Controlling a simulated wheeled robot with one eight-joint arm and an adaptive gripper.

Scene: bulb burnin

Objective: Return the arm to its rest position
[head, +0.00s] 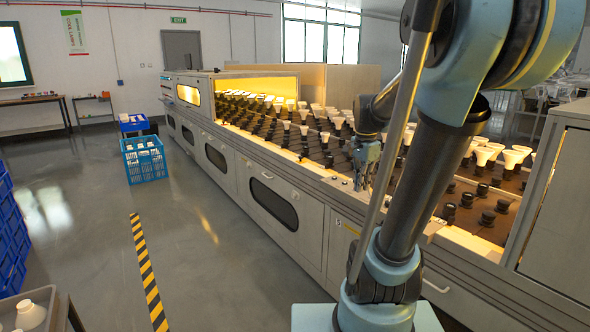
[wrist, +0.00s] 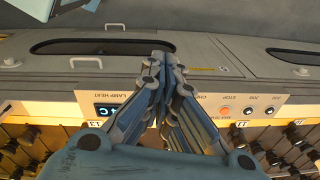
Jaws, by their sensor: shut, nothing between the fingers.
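My gripper (head: 360,186) hangs pointing down at the front edge of the long burn-in machine (head: 225,165), in front of the rows of bulbs, in the head view. In the wrist view my gripper (wrist: 160,58) points toward the machine's front panel, its blue fingers meeting at the tips with nothing between them. Part of my arm crosses the right of the head view and hides some of the machine. Several white bulbs (head: 302,116) stand in dark sockets on the machine's deck.
A blue crate (head: 145,163) of white items stands on the floor. Stacked blue crates (head: 8,225) and a grey bin (head: 28,300) are at the left. The middle floor is open.

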